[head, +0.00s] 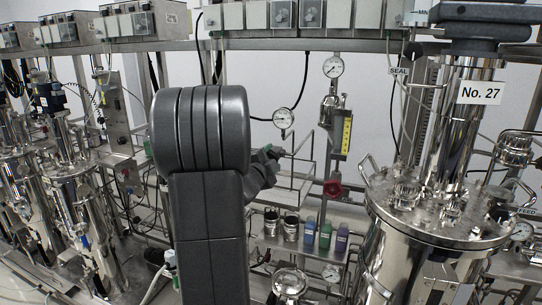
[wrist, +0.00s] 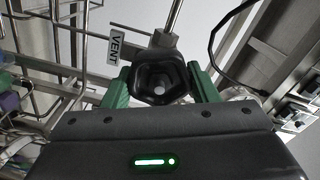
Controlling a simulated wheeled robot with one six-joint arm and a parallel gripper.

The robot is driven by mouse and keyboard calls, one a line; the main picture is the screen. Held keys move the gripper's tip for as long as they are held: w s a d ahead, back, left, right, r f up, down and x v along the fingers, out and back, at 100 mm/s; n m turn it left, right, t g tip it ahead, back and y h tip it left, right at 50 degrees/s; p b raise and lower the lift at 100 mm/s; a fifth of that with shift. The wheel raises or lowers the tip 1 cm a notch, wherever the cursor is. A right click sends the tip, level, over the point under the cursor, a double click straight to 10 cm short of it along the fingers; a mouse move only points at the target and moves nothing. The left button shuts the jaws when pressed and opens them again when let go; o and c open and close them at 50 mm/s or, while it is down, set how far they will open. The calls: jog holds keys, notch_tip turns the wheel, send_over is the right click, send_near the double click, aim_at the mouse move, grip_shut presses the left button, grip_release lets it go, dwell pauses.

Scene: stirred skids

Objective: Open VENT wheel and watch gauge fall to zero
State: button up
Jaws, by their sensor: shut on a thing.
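The VENT wheel (wrist: 160,66) is a small black lobed handwheel on a metal stem in the wrist view. A white VENT tag (wrist: 116,44) hangs just left of it. My gripper (wrist: 160,84) has its two green fingers on either side of the wheel and is shut on it. In the head view my gripper (head: 268,154) shows partly behind my dark arm, and the wheel is mostly hidden there. One round gauge (head: 284,118) stands just above my gripper, and another gauge (head: 333,66) is higher to the right. Their needles are too small to read.
A red handwheel (head: 333,188) sits right of my gripper beside a wire rack (head: 294,184). A large steel vessel marked No. 27 (head: 440,215) stands at right. Several small bottles (head: 325,236) and metal cups stand on a shelf below.

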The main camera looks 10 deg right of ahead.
jog(key=n+p, duration=0.3)
jog(key=n, duration=0.3)
jog(key=shift+a+r+n, duration=0.1)
jog(key=shift+r+n, duration=0.05)
jog(key=shift+n, duration=0.15)
jog(key=n+p, duration=0.2)
jog(key=n, duration=0.2)
jog(key=shift+n, duration=0.3)
jog(key=o, duration=1)
jog(key=shift+w, duration=0.1)
jog(key=shift+c, duration=0.2)
jog(key=b+v, duration=0.2)
jog(key=v, duration=1.2)
jog(key=shift+b, duration=0.35)
